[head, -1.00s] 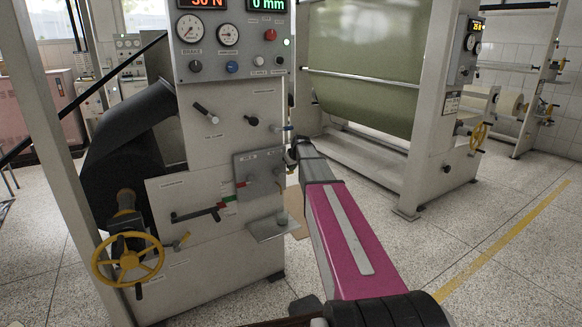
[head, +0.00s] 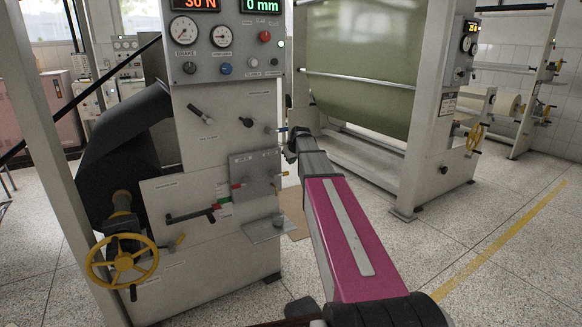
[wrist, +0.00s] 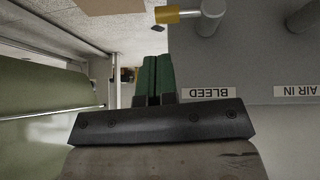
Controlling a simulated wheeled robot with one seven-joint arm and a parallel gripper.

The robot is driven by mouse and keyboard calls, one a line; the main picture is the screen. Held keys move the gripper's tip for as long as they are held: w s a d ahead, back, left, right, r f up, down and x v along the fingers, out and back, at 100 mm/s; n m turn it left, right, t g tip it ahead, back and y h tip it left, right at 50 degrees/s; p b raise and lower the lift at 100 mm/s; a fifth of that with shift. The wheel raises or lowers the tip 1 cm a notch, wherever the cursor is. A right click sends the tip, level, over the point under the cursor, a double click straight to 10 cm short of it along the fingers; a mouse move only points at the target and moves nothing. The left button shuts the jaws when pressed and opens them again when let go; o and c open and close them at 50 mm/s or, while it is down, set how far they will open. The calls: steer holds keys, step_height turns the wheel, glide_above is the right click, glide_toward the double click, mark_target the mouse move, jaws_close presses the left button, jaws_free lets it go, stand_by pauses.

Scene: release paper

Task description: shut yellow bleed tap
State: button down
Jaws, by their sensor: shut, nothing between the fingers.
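In the wrist view, seen upside down, the bleed tap's yellow handle (wrist: 180,14) sticks out sideways from a grey post (wrist: 211,14) on a grey plate, near a BLEED label (wrist: 208,92). In the head view the tap's yellow tip (head: 285,173) shows small at the right edge of the grey plate (head: 245,182). My gripper (wrist: 152,75) has green fingers that are together, with nothing between them. The fingers are apart from the handle in the picture, beside the plate's edge. In the head view my arm's end hides the fingers.
An AIR IN label (wrist: 298,91) is beside the bleed one. The machine face carries a lever (head: 190,215), a small tray (head: 265,230) below the plate and a yellow handwheel (head: 122,260). A green web roll (head: 365,70) stands behind.

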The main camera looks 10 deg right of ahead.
steer(key=v, duration=0.3)
steer(key=shift+s+d+r, duration=0.1)
steer(key=shift+s+r, duration=0.05)
steer(key=shift+r, duration=0.15)
steer(key=s+a+f+m+g, duration=0.1)
steer(key=s+a+f+g, duration=0.1)
steer(key=s+f, duration=0.7)
steer(key=s+a+f+m+g, duration=0.1)
steer(key=s+a+f+g, duration=0.1)
steer(key=s+f, duration=0.6)
steer(key=s+a+f+m+g+h, duration=0.1)
steer(key=s+a+f, duration=0.3)
steer(key=s+f, duration=0.5)
steer(key=s+g, duration=0.1)
steer(key=s, duration=0.9)
steer(key=shift+f+m+g, duration=0.3)
steer(key=shift+f+m, duration=0.05)
steer(key=shift+m, duration=0.05)
